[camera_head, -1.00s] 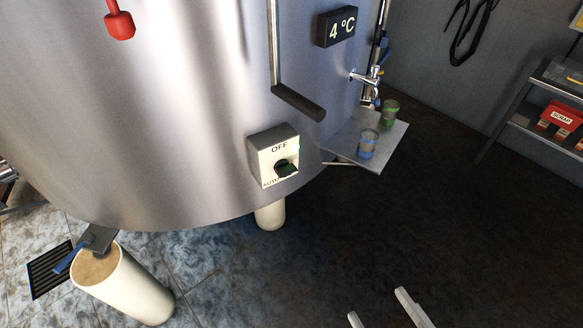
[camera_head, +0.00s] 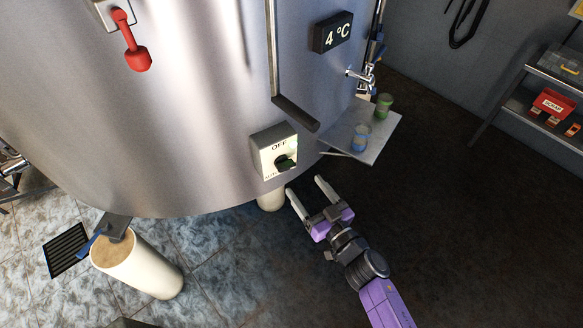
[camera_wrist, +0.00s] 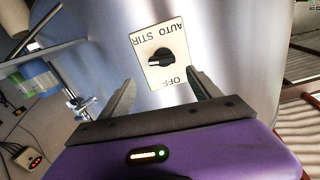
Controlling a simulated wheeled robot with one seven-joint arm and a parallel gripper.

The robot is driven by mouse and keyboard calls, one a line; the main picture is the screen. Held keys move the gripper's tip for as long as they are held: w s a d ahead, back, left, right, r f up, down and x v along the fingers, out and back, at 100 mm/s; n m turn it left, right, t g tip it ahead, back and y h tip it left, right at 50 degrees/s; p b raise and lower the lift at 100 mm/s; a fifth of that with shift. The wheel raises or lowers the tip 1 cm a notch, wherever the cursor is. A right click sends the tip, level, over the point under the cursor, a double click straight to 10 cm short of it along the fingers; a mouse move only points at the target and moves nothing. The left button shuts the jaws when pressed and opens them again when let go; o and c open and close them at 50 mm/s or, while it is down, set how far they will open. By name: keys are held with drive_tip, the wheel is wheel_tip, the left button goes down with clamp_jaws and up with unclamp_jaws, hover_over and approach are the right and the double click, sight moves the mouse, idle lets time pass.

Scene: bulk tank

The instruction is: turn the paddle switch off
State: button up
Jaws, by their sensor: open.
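The paddle switch (camera_head: 274,152) is a pale box on the curved steel tank, marked OFF at the top and AUTO below. Its dark knob (camera_head: 286,163) sits near the middle of the face. In the wrist view the knob (camera_wrist: 162,58) appears upside down, with AUTO STIR above it, OFF below it and a light mark at its left end. My gripper (camera_head: 305,186) is open and empty, just below and right of the switch box. In the wrist view its fingers (camera_wrist: 160,78) are spread on either side below the knob, apart from it.
A steel shelf (camera_head: 378,148) with a blue cup (camera_head: 360,138) and a green cup (camera_head: 383,106) juts out right of the switch. A dark-ended bar (camera_head: 296,114) hangs above it. A red lever (camera_head: 137,58) is at upper left. The dark floor on the right is clear.

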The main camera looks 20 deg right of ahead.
sight(288, 168)
drive_tip(key=shift+m, duration=0.5)
drive_tip(key=shift+w+a+f+b, duration=0.1)
drive_tip(key=shift+w+a, duration=0.15)
drive_tip(key=shift+w, duration=1)
drive_tip(key=shift+w+a+r+b, duration=0.15)
drive_tip(key=shift+w+a, duration=0.1)
drive_tip(key=shift+w, duration=1.05)
drive_tip(key=shift+w+a+f+b, duration=0.15)
drive_tip(key=shift+w+a, duration=0.1)
drive_tip(key=shift+w, duration=1)
drive_tip(key=c, duration=1.4)
